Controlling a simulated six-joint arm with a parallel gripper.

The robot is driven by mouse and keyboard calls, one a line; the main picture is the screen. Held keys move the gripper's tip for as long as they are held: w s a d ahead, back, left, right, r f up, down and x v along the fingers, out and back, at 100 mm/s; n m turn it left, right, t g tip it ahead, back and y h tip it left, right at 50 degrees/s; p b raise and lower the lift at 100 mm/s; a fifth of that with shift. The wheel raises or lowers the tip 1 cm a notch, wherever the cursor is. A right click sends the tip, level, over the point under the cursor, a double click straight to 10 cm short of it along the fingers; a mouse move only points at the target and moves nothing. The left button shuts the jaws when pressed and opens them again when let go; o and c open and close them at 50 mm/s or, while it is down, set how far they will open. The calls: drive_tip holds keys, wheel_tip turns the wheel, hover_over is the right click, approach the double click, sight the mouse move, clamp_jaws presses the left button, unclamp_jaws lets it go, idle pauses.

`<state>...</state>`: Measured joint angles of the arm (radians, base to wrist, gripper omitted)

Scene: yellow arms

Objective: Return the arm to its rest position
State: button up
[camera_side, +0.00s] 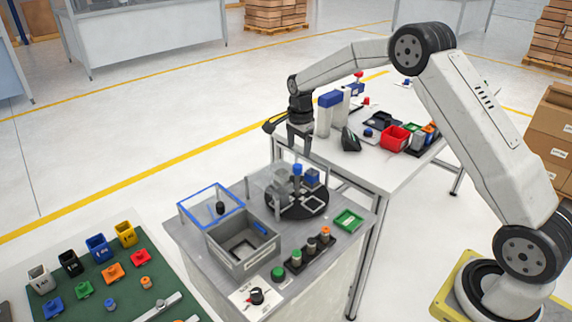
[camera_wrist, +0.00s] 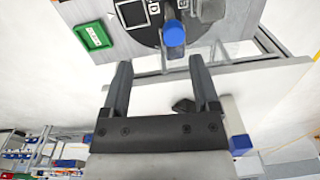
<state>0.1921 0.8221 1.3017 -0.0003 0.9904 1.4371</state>
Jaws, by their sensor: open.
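My gripper (camera_side: 299,142) hangs from the bent arm, pointing down, above the gap between the grey machine table and the white table behind it. In the wrist view its two fingers (camera_wrist: 161,75) are spread apart with nothing between them. A blue-topped part (camera_wrist: 174,34) shows ahead of the fingertips in the wrist view, apart from them. In the side view the same station has a dark round turntable (camera_side: 296,203) with blue parts on it, below my gripper.
A grey bin (camera_side: 226,255), a blue-rimmed clear box (camera_side: 190,207) and a green tray (camera_side: 348,220) stand around the turntable. The white table (camera_side: 372,176) holds blue-capped columns (camera_side: 331,100) and a red bin (camera_side: 395,139). A green mat (camera_side: 113,295) lies lower left.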

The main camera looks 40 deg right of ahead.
drive_tip(key=s+a+n+t, duration=0.1)
drive_tip(key=s+a+n, duration=0.4)
drive_tip(key=s, duration=0.4)
drive_tip(key=s+a+r+n, duration=0.1)
drive_tip(key=s+a+n, duration=0.1)
drive_tip(key=s+n, duration=0.6)
drive_tip(key=s+a+n+t, duration=0.1)
drive_tip(key=s+a+n, duration=0.4)
drive_tip(key=s, duration=0.5)
drive_tip(key=m+g, duration=0.2)
hover_over(298, 165)
drive_tip(key=shift+f, duration=1.05)
drive_tip(key=shift+a, duration=0.1)
drive_tip(key=shift+f, duration=3.9)
